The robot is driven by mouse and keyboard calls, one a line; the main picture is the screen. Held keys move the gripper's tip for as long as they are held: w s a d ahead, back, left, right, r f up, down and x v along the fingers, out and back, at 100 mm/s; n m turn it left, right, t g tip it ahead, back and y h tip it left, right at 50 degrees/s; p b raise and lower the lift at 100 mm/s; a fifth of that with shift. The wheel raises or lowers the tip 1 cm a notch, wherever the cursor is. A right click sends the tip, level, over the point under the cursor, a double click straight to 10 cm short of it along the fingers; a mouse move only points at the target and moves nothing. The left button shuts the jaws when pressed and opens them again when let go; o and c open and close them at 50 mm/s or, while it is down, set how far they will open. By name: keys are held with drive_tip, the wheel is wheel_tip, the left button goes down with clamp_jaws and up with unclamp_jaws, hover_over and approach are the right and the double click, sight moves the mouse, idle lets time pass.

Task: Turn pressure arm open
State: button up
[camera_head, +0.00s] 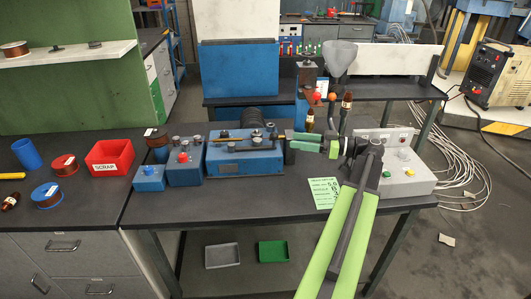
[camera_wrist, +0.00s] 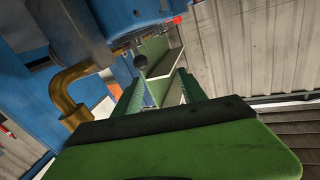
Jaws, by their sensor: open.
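A blue bending machine (camera_head: 245,160) stands on the dark workbench, with metal and brass-coloured parts along its top. My gripper (camera_head: 290,138) reaches in from the right, level with the machine's top right end. In the wrist view my gripper (camera_wrist: 160,88) has its two green fingers apart, with nothing seen held between them. A dark round knob (camera_wrist: 140,63) shows just beyond the fingertips, near the left finger; I cannot tell whether it touches. A bent brass-coloured piece (camera_wrist: 75,90) lies left of the fingers. Which part is the pressure arm is not clear, and its joint is hidden.
Smaller blue boxes (camera_head: 185,168) stand left of the machine. A grey control box (camera_head: 405,178) with buttons stands right, behind my arm. A green-white sheet (camera_head: 325,192) lies at the front. A red scrap bin (camera_head: 110,157) sits on the left bench. The bench front is mostly clear.

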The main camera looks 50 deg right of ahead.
drive_tip(key=s+d+f+h, duration=0.1)
drive_tip(key=s+d+f, duration=0.1)
drive_tip(key=s+d, duration=0.15)
hover_over(266, 146)
drive_tip(key=shift+w+d+r+n+t, duration=0.1)
drive_tip(key=shift+w+r+n+t, duration=0.1)
drive_tip(key=shift+n+t, duration=0.1)
drive_tip(key=shift+s, duration=0.1)
clamp_jaws()
idle(1.2)
